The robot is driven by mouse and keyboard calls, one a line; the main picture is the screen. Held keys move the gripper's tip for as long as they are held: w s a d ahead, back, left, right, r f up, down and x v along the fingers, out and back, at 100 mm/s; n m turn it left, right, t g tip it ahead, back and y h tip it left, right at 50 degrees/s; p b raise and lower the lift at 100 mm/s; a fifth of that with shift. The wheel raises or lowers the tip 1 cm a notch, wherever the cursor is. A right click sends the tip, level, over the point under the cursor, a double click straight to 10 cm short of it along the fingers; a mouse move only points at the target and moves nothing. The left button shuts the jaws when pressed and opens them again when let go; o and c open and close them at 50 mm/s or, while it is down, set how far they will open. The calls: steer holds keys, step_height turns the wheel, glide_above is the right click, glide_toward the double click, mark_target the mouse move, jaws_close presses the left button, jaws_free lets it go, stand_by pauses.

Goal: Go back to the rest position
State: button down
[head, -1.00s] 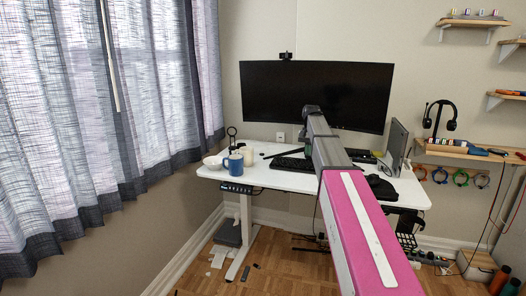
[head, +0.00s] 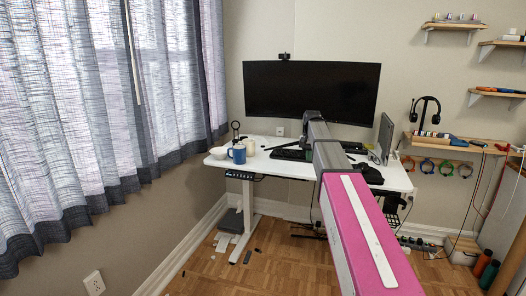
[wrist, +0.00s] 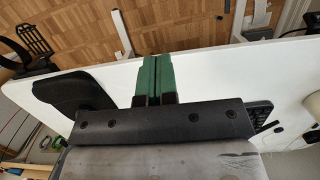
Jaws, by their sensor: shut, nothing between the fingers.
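My gripper (wrist: 153,78) shows in the wrist view as two green fingers pressed together, shut and empty. It is over the white desk top (wrist: 205,80), near the desk's edge, with floor visible beyond. In the head view my pink and grey arm reaches forward over the desk (head: 222,165). The fingers are hidden there behind the arm's dark end.
A monitor (head: 310,90), blue mug (head: 238,155), white bowl (head: 217,153) and keyboard (head: 288,154) stand on the desk. A black object (wrist: 75,90) lies left of the fingers. Wall shelves (head: 455,143) are at right, curtains (head: 100,110) at left.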

steer(key=s+a+f+n+t, duration=0.1)
steer(key=s+a+f+n, duration=0.1)
steer(key=s+f, duration=2.8)
steer(key=shift+s+f+n+t+h, duration=0.3)
steer(key=shift+s+n+t, duration=0.1)
steer(key=shift+s+n, duration=0.4)
